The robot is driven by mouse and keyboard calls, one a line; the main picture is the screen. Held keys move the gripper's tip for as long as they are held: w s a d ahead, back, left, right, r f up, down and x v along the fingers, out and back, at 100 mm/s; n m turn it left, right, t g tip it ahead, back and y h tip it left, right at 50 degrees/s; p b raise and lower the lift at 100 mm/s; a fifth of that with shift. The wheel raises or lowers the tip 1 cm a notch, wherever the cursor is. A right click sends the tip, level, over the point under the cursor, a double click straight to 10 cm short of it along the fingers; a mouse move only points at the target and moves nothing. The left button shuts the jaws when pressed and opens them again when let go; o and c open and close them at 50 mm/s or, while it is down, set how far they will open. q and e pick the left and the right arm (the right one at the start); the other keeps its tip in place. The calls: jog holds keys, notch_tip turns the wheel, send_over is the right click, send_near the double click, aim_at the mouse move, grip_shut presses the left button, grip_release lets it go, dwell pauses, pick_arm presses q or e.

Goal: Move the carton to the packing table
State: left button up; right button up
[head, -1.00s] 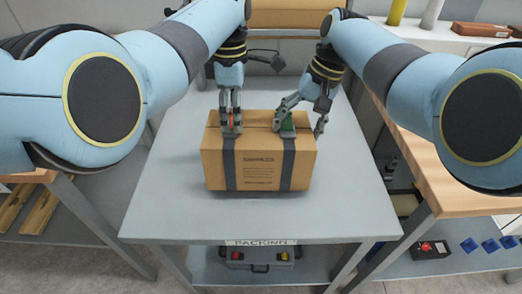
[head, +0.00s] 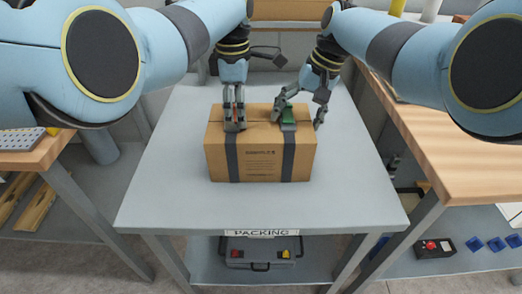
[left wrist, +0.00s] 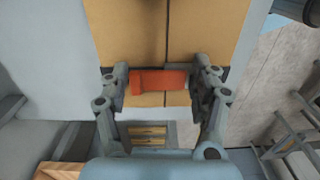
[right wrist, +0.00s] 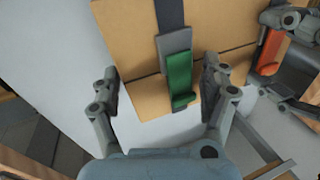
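The brown cardboard carton (head: 258,160) sits upright on the grey packing table (head: 175,190), with two dark straps over it. A red handle (left wrist: 160,82) is on its top left and a green handle (right wrist: 180,80) on its top right. My left gripper (head: 234,124) is down at the red handle; in the left wrist view its fingers (left wrist: 160,76) meet both ends of it. My right gripper (head: 302,118) is at the green handle. In the right wrist view its fingers (right wrist: 160,78) stand apart, with gaps on both sides of the green handle.
The table's front edge carries a PACKING label (head: 262,232), with a grey toolbox (head: 260,252) on the shelf below. A wooden bench (head: 460,160) stands at the right and another (head: 38,155) at the left. The tabletop around the carton is clear.

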pick_arm(q)
jog(key=shift+o, duration=1)
jog(key=shift+r, duration=0.25)
pick_arm(e)
jog(key=shift+o, duration=1.2)
jog(key=shift+s+r, duration=0.1)
jog(key=shift+r, duration=0.05)
pick_arm(q)
jog(key=shift+o, duration=0.3)
jog(key=shift+s+a+r, duration=0.1)
jog(key=shift+s, duration=0.05)
pick_arm(e)
jog(key=shift+o, duration=0.2)
jog(key=shift+s+d, duration=0.1)
jog(key=shift+s, duration=0.15)
pick_arm(q)
jog(key=shift+w, duration=0.2)
pick_arm(e)
jog(key=shift+w, duration=0.1)
jog(key=shift+d, duration=0.1)
pick_arm(q)
notch_tip(320, 180, up, 12)
pick_arm(e)
jog(key=v, duration=1.1)
jog(key=shift+r, duration=0.4)
pick_arm(q)
jog(key=shift+s, duration=0.15)
pick_arm(e)
jog(key=shift+f, duration=0.1)
